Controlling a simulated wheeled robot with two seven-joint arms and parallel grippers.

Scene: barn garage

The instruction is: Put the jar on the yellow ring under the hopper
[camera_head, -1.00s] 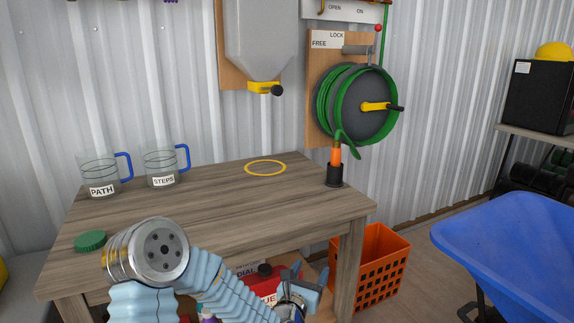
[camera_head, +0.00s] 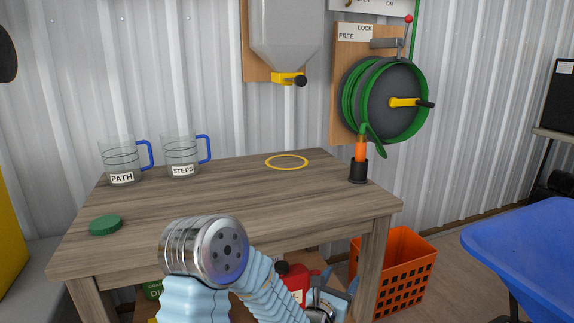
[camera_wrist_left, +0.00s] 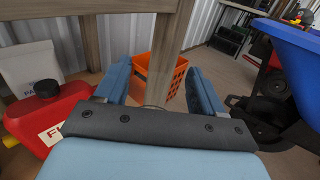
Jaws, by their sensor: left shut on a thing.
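My left gripper (camera_head: 328,298) is low in front of the table, partly hidden by my own arm in the head view. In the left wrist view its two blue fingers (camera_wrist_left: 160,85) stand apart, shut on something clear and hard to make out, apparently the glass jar. The yellow ring (camera_head: 287,169) lies flat and empty on the table (camera_head: 230,205), near its back edge. The grey hopper (camera_head: 287,35) hangs on the wall above it, with a yellow outlet (camera_head: 287,78). A green lid (camera_head: 105,225) lies at the table's left. My right gripper is out of view.
Two clear jugs, PATH (camera_head: 122,178) and STEPS (camera_head: 182,171), stand at the back left. A black holder with an orange nozzle (camera_head: 358,171) stands at the right edge. An orange crate (camera_head: 400,275), red can (camera_wrist_left: 62,115) and blue wheelbarrow (camera_head: 530,240) are near. The table's middle is clear.

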